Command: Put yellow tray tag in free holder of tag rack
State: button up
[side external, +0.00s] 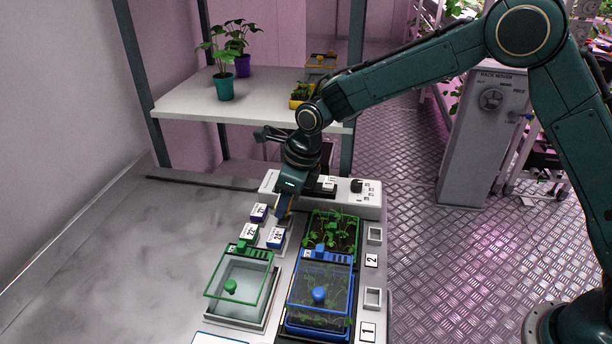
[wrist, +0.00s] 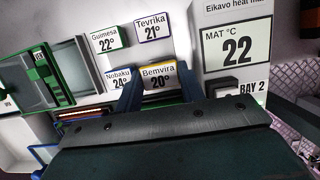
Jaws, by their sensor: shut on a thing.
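The yellow tray tag (wrist: 157,76), reading Bemvira 20°, is between the fingers of my gripper (wrist: 158,86), which is shut on it. In the side view my gripper (side external: 284,214) is low at the tag rack, in its back right place, and mostly hides the yellow tag. Three other tags stand around it: purple Tevrika 21° (wrist: 150,28), green Guimesa 22° (wrist: 107,39) and blue Nobaku 24° (wrist: 118,78). The purple (side external: 259,212), green (side external: 249,233) and blue (side external: 276,237) tags also show in the side view. I cannot tell whether the yellow tag is fully seated.
A heat mat controller (side external: 350,190) stands just behind the rack; its display (wrist: 236,48) reads 22. The left bench is clear.

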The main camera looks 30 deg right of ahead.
jog(key=shift+f, duration=1.4)
jog(key=o, duration=1)
notch_tip(320, 180, up, 12)
dwell(0.3)
